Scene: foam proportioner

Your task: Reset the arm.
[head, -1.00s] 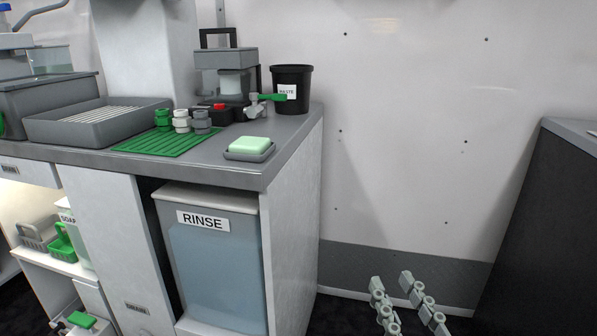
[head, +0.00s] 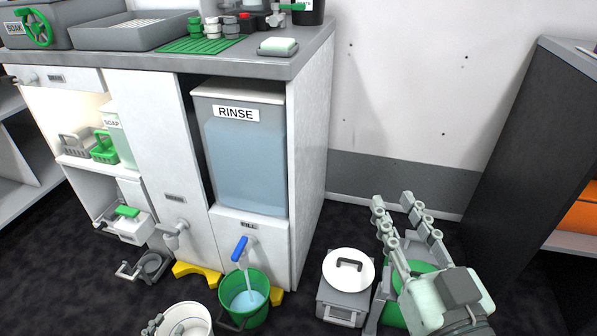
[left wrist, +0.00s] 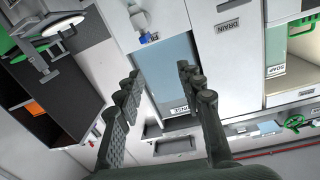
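My right gripper (head: 393,200) is in the lower right of the head view, fingers pointing up and away, parallel with a gap between them. It is open and empty. My left gripper (head: 154,326) shows only as grey finger parts at the bottom edge of the head view, in front of a white bucket (head: 187,322). In the left wrist view my left gripper's (left wrist: 157,85) two dark fingers stand apart with nothing between them, so it is open. That view is upside down; the RINSE tank (left wrist: 170,75) is beyond the fingers.
A green bucket (head: 244,314) stands under the blue-handled fill tap (head: 240,250). A white-lidded pot (head: 348,270) on a grey box is left of my right gripper. A green round item (head: 425,268) is partly hidden behind it. A dark cabinet (head: 520,140) stands at the right.

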